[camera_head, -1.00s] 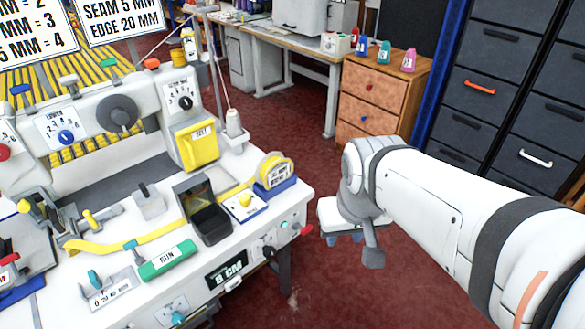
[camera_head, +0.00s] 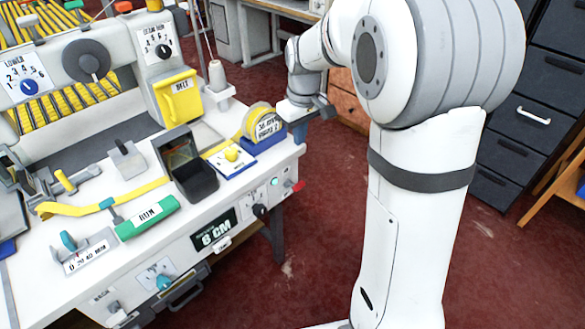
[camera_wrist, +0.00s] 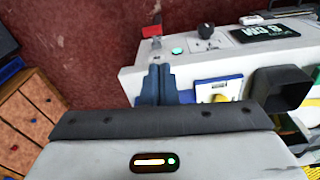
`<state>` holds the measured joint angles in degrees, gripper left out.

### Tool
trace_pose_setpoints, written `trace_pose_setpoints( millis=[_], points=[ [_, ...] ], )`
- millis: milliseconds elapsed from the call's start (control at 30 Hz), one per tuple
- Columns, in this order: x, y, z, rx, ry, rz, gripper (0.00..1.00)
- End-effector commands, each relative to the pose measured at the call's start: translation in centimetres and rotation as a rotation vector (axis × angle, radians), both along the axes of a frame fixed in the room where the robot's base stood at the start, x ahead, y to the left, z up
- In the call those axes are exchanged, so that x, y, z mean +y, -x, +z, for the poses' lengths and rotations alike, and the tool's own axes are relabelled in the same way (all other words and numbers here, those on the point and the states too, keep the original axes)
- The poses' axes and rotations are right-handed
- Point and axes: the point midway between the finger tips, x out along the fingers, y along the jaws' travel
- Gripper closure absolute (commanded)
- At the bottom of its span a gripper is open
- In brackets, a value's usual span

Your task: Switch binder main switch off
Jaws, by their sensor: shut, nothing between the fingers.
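The white binder bench (camera_head: 130,275) fills the left of the head view. A black rotary knob (camera_head: 260,210) sits on its front face near the right end, beside a lit green button (camera_head: 274,182) and a red part (camera_head: 298,186) at the corner. The wrist view also shows the black knob (camera_wrist: 206,31), green button (camera_wrist: 177,51) and red part (camera_wrist: 152,31). No readable label tells which is the main switch. My gripper (camera_head: 299,135) is shut and empty by the bench's right end; its blue fingers (camera_wrist: 157,84) show in the wrist view, apart from these controls.
A tape reel (camera_head: 264,124) and a yellow knob on a plate (camera_head: 231,154) stand on the bench top near my gripper. A green RUN bar (camera_head: 147,218) lies further left. Dark drawers (camera_head: 510,150) stand at the right. The red floor before the bench is clear.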

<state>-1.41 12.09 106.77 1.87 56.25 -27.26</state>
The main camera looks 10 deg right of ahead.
Motion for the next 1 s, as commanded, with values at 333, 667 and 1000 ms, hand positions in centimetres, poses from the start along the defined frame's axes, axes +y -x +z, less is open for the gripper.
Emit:
trace_pose_setpoints(
  millis=[333,667,1000],
  points=[
    [0.5,-4.7,-4.7,0.026,0.0,0.101,1.0],
    [0.5,-4.8,-4.7,0.028,0.0,0.104,1.0],
    [0.6,-4.9,-8.1,0.032,0.0,0.103,1.0]
  ],
)
